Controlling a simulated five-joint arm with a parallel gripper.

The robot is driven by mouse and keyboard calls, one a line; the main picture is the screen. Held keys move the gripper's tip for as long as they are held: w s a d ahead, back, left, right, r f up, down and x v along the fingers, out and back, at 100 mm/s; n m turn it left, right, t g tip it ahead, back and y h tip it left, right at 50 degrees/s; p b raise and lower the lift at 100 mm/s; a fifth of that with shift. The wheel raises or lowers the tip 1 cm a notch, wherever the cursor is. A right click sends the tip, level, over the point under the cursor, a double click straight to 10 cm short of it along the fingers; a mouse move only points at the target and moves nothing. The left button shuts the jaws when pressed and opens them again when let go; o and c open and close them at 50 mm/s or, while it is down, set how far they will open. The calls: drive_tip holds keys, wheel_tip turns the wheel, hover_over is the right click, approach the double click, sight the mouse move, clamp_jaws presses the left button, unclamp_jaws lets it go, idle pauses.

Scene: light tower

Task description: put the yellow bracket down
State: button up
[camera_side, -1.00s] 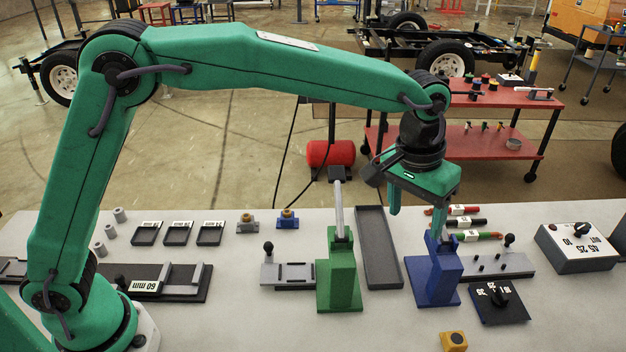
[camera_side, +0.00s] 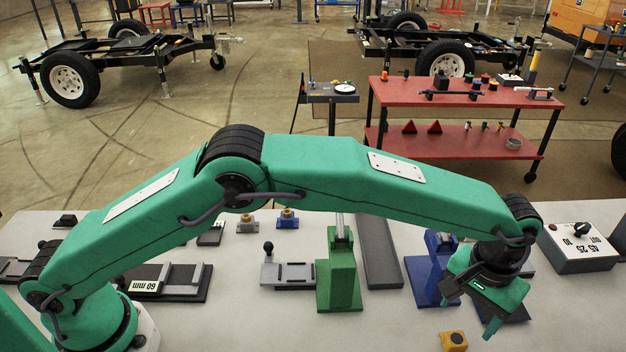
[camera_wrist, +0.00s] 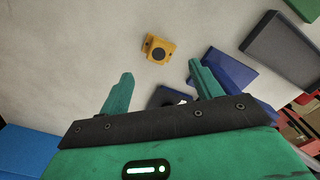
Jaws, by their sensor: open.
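The yellow bracket (camera_side: 453,341) rests on the pale tabletop at the bottom of the side view, a dark round spot on its top. In the wrist view the yellow bracket (camera_wrist: 158,48) lies beyond the fingertips, apart from them. My gripper (camera_side: 469,313) is tilted above the table, up and to the right of the bracket. In the wrist view my gripper (camera_wrist: 161,73) has its two green fingers spread apart with nothing held between them.
A blue stand (camera_side: 424,280) is just left of my gripper, and a green stand (camera_side: 338,280) is farther left. A long dark tray (camera_side: 379,260) lies between them. A grey dial box (camera_side: 578,250) stands to the right. Bare table surrounds the bracket.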

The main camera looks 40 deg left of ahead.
sight(458, 339)
drive_tip(key=shift+f, duration=1.2)
drive_tip(key=shift+d+f, duration=0.1)
drive_tip(key=shift+f, duration=2.5)
drive_tip(key=c, duration=1.2)
drive_tip(key=shift+r, duration=0.1)
